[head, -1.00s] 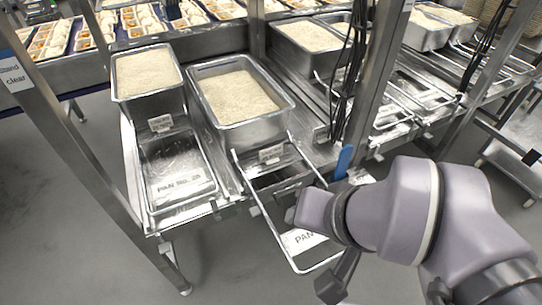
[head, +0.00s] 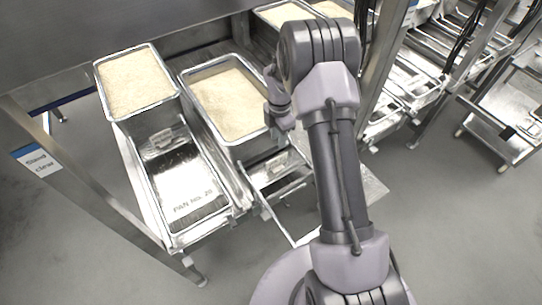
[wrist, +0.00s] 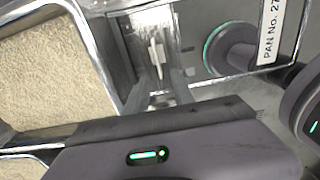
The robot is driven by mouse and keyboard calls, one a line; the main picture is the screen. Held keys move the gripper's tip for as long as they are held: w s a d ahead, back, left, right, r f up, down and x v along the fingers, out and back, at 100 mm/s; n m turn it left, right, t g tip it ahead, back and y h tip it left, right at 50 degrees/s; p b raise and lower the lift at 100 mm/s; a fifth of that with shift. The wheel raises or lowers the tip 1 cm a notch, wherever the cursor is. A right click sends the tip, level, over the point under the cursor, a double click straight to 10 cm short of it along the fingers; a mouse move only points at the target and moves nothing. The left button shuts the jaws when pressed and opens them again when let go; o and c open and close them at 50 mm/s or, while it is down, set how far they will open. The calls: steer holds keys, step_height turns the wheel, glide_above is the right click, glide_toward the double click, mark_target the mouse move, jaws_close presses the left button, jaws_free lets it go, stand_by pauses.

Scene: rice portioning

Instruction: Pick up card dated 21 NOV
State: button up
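In the wrist view a thin white card (wrist: 157,53) shows nearly edge-on in front of a rice pan. My gripper (head: 279,118) is at the front right corner of the middle pan, above and close to its card.
The left rice pan (head: 97,82) and the middle rice pan (head: 183,88) stand on a steel rack. An empty tray marked PAN No. 28 (head: 190,200) lies before the left pan. A PAN No. 27 label (wrist: 270,32) shows below. A steel post (head: 90,190) stands at left.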

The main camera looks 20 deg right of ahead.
mark_target(277, 158)
steer(key=shift+w+f+b, duration=0.2)
steer(key=shift+f+b, duration=0.5)
steer(key=shift+f, duration=2.6)
steer(key=shift+w+f+b, duration=0.2)
steer(key=shift+f+b, duration=0.45)
steer(key=shift+f, duration=2.65)
steer(key=shift+f+b, duration=0.25)
steer(key=shift+b, duration=0.05)
jaws_close()
